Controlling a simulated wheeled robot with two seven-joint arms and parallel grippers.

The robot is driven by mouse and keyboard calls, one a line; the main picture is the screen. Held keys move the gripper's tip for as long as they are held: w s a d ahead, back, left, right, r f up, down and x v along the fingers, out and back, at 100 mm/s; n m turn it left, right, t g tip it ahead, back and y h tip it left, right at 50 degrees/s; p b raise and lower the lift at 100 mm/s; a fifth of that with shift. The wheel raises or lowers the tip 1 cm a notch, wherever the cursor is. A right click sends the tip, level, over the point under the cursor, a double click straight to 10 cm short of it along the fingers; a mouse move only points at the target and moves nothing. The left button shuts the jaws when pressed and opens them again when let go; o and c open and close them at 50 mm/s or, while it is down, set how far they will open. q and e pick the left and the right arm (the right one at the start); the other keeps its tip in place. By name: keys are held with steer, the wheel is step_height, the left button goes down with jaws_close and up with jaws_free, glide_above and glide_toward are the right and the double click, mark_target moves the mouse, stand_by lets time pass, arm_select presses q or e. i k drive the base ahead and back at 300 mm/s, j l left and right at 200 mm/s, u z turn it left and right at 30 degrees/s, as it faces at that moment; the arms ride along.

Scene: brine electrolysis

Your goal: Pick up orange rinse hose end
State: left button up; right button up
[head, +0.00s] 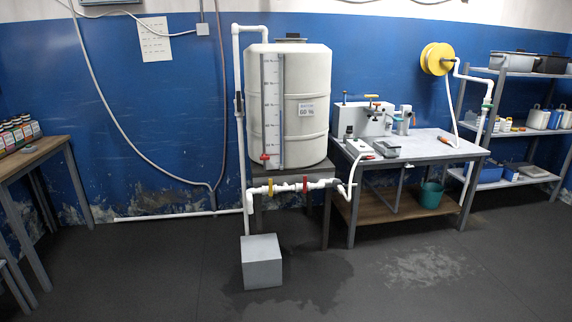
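A yellow hose reel (437,58) is mounted on the blue wall above the right end of the grey workbench. A thin pale hose (450,100) hangs from it down to the bench top. A small orange end (444,141) appears to lie at the bottom of this hose on the bench, near the right back edge; it is too small to make out in detail. Neither of my grippers is in view.
The workbench (440,153) carries small devices and has a lower shelf with a green bucket (431,195). A white tank (290,100) with pipes stands left of it. A grey block (262,262) sits on the floor. The front right floor is open, with wet patches.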

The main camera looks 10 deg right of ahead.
mark_target(443, 139)
steer(key=i+z, duration=0.2)
steer(key=i, duration=0.35)
steer(key=i+j+z, duration=0.15)
steer(key=i, duration=0.4)
steer(key=i+j+z, duration=0.2)
steer(key=i, duration=0.4)
steer(key=i+j+z, duration=0.15)
steer(key=i, duration=0.4)
steer(key=i+l+z, duration=0.25)
steer(key=i+z, duration=0.2)
steer(key=i, duration=0.25)
steer(key=i+z, duration=0.45)
steer(key=i, duration=0.25)
steer(key=i+l+u, duration=0.15)
steer(key=i+l, duration=0.75)
